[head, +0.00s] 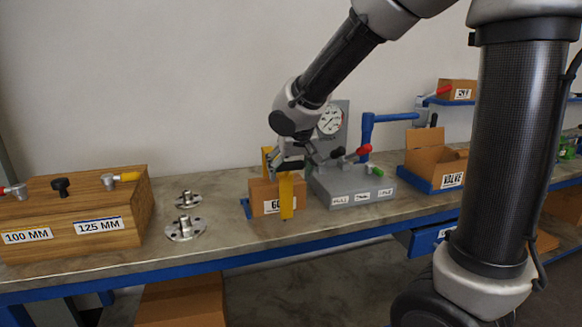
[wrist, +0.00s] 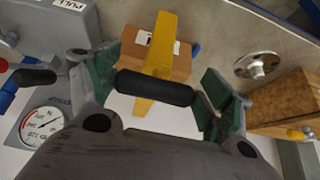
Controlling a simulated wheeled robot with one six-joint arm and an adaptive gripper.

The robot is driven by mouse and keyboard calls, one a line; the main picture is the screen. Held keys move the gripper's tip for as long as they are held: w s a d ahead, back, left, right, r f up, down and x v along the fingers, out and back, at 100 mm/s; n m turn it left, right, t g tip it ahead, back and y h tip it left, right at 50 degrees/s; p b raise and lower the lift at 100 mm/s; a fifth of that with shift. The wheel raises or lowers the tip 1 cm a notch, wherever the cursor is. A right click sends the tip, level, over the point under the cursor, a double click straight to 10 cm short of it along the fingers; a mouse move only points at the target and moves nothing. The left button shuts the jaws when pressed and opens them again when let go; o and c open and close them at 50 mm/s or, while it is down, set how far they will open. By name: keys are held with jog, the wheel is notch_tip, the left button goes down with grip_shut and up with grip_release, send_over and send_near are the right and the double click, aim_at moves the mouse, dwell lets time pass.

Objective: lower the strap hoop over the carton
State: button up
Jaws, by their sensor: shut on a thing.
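The carton (head: 263,193) is a brown box with a white label, partly covered, on a blue-edged base on the bench. It also shows in the wrist view (wrist: 182,66). The yellow strap hoop (head: 286,196) has one leg in front of the carton's label and another behind it, rising above the box. In the wrist view the yellow band (wrist: 160,60) crosses over the carton, under a black grip bar (wrist: 155,88). My gripper (head: 289,165) is shut on the hoop by this bar, above the carton. How far down the hoop sits around the carton is unclear.
A grey fixture (head: 352,188) with levers and a dial gauge (head: 331,120) stands close right of the carton. Metal flanges (head: 186,229) and a wooden box (head: 75,215) lie left. An open carton (head: 433,158) sits in a blue tray further right.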

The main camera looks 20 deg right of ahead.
jog(key=shift+s+f, duration=0.35)
jog(key=shift+f, duration=0.15)
jog(key=o, duration=1.4)
jog(key=shift+r, duration=0.1)
jog(key=shift+w+r, duration=0.1)
jog(key=shift+r, duration=0.1)
jog(key=v, duration=1.2)
